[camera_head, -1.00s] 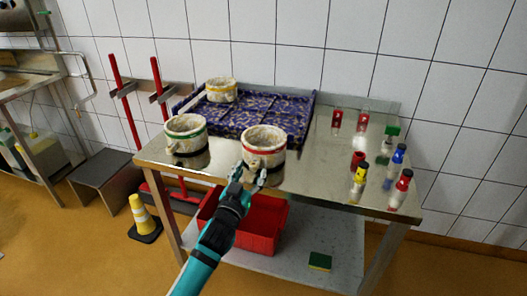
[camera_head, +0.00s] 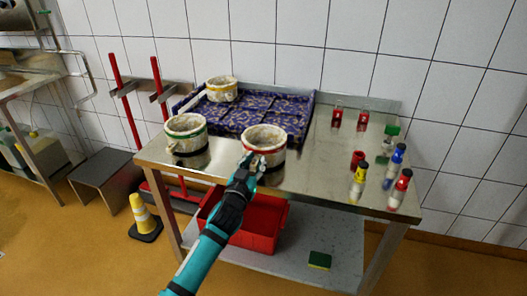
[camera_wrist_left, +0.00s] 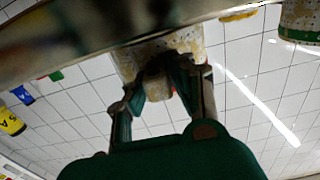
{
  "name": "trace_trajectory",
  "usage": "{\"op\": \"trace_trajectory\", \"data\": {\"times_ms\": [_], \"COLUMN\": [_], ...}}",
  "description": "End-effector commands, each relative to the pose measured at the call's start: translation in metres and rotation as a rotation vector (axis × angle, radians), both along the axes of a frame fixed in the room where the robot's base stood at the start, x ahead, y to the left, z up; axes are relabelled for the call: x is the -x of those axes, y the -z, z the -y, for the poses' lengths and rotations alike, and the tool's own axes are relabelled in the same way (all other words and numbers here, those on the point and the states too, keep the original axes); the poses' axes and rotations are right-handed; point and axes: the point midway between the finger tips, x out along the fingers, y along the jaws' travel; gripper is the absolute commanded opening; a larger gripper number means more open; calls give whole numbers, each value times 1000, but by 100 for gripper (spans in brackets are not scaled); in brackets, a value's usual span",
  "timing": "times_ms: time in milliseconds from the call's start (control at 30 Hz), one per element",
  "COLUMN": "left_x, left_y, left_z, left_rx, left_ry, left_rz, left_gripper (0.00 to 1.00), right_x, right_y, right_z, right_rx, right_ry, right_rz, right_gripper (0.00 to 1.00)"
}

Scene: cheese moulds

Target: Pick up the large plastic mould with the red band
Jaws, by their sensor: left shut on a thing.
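The large whitish mould with the red band (camera_head: 268,137) is upright at the front edge of the metal table. My left gripper (camera_head: 250,166) is at the front-left of this mould, shut on a protruding part of it, probably its handle. In the left wrist view the fingers (camera_wrist_left: 165,78) close around a pale speckled piece below the mould body (camera_wrist_left: 168,47). The exact contact is partly hidden by the fingers. I cannot tell whether the mould's base touches the table. My right gripper is not in view.
A green-banded mould (camera_head: 186,129) stands close by on the left. Several coloured bottles (camera_head: 399,188) stand at the table's right. A red crate (camera_head: 262,230) is on the shelf below.

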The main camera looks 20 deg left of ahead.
Motion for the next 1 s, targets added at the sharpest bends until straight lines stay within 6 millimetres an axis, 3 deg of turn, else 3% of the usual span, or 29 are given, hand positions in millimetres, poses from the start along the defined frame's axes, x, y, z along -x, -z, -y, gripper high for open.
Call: {"op": "trace_trajectory", "data": {"times_ms": [567,767,933,1000], "left_x": [0,0,0,14], "left_y": [-2,-16,-41,-36], "left_z": [0,0,0,6], "left_rx": [0,-1,-1,3], "left_ry": [0,0,1,3], "left_rz": [3,5,7,1], "left_gripper": [0,0,0,0], "right_x": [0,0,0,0], "right_y": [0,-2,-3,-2], "right_z": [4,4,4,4], "right_rx": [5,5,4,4], "right_ry": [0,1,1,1], "right_rz": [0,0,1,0], "right_gripper": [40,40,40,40]}}
